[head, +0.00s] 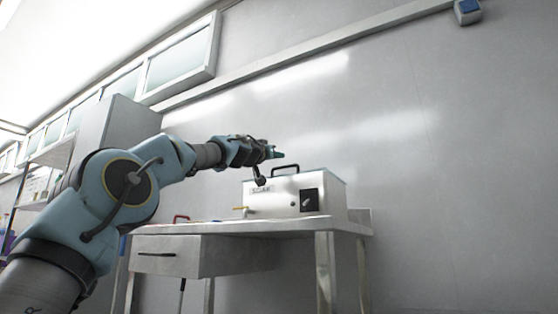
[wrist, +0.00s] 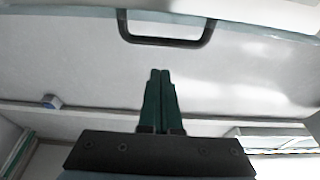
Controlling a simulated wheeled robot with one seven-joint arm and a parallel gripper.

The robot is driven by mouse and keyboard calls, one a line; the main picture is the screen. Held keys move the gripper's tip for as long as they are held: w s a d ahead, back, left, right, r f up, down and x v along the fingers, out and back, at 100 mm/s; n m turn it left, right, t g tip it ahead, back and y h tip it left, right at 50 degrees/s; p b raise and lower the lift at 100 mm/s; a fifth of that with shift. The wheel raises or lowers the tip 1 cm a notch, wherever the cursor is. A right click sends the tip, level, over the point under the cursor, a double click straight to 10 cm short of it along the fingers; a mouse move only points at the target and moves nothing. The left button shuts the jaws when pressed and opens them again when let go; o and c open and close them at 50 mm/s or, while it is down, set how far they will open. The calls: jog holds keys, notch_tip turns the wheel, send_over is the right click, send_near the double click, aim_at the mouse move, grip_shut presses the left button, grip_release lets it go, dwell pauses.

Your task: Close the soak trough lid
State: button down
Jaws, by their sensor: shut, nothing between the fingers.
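The soak trough (head: 280,205) is a white metal box labelled SOAK on the bench, with a dark switch panel on its front. A black bar handle (head: 285,167) stands up at the top of the trough; it also shows in the wrist view (wrist: 165,43) near the upper edge. The lid looks roughly level at the top, but I cannot tell whether it is fully down. My gripper (head: 282,154) has dark green fingers, shut and empty, just above and left of the handle. In the wrist view the fingertips (wrist: 160,72) appear apart from the handle.
The trough stands on a metal bench (head: 220,228) with a drawer. A small red item (head: 181,218) lies at the bench's left end. A plain grey wall (head: 440,160) is behind, with a blue-and-grey wall box (head: 467,11) high at right.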

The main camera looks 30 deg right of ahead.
jog(key=s+a+f+b, duration=0.2)
jog(key=a+f+b, duration=0.2)
jog(key=f+b, duration=0.1)
jog(key=shift+s+a+f+b, duration=0.15)
jog(key=shift+s+f+b, duration=0.15)
jog(key=shift+b, duration=0.2)
